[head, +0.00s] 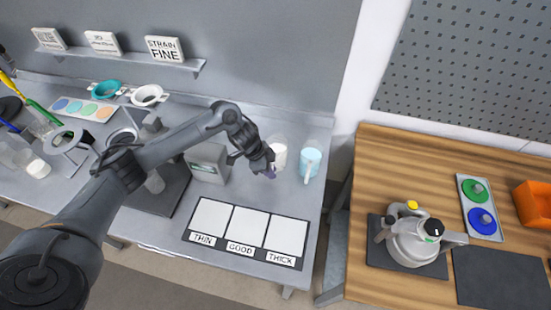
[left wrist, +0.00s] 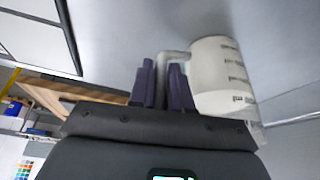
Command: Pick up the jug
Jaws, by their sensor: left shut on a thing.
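A white jug (head: 279,153) is near the right end of the grey bench in the head view. In the left wrist view the jug (left wrist: 222,72) shows printed scale marks on its side. Its handle (left wrist: 171,56) reaches between the purple fingers of my left gripper (left wrist: 162,75). My left gripper (head: 268,172) is shut on this handle, and its fingers partly cover the jug in the head view. I cannot tell whether the jug's base touches the bench. My right gripper is not in view.
A light blue jug (head: 311,160) stands close on the right. A grey box (head: 206,163) is left of the gripper. A board with THIN, GOOD and THICK panels (head: 246,232) lies in front. A wooden table (head: 367,180) with a kettle-like vessel (head: 412,242) is further right.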

